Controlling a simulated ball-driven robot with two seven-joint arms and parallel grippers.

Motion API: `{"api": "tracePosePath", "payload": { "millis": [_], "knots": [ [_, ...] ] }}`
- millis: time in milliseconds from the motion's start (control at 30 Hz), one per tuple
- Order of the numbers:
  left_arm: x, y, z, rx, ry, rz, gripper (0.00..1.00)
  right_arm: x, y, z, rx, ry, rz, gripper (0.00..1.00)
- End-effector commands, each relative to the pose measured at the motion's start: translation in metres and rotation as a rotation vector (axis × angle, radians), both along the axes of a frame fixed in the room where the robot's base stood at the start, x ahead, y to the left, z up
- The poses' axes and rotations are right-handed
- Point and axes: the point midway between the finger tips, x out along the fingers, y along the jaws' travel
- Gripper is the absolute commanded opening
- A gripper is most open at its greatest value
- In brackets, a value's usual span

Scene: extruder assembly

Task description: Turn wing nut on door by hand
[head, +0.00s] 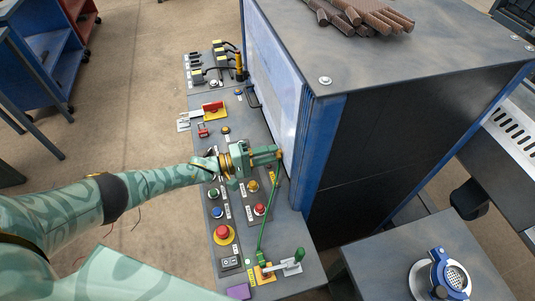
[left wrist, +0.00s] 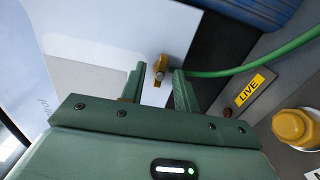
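The wing nut (left wrist: 160,68) is a small brass-coloured piece on the lower edge of the white door (left wrist: 110,35). In the left wrist view it stands just beyond and between the fingertips of my left gripper (left wrist: 159,88), which are apart with a gap between them. I cannot tell whether either finger touches it. In the head view, my left gripper (head: 276,154) reaches the lower edge of the white door (head: 280,80) of the blue cabinet, and the wing nut is hidden there. My right gripper is not in view.
A control panel (head: 236,130) with buttons and labels lies under my left arm. A green cable (head: 264,222) runs from near the gripper to a green-handled lever (head: 292,261). Brown rods (head: 365,18) lie on the cabinet top (head: 430,55). A side table (head: 385,265) stands at lower right.

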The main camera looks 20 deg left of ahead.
Motion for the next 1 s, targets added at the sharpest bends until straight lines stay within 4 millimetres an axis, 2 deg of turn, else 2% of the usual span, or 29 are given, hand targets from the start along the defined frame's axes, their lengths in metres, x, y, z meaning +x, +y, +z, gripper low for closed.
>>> {"api": "tracePosePath", "payload": {
  "millis": [167, 633, 1000],
  "knots": [
    [-0.003, 0.004, 0.0, 0.0, 0.001, 0.0, 0.31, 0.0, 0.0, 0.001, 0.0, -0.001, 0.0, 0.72],
    [-0.032, 0.047, 0.0, 0.0, 0.001, 0.0, 0.31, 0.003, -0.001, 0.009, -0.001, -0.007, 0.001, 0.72],
    [-0.034, 0.05, 0.0, -0.001, 0.001, 0.0, 0.31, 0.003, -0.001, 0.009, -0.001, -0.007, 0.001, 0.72]
  ]
}}
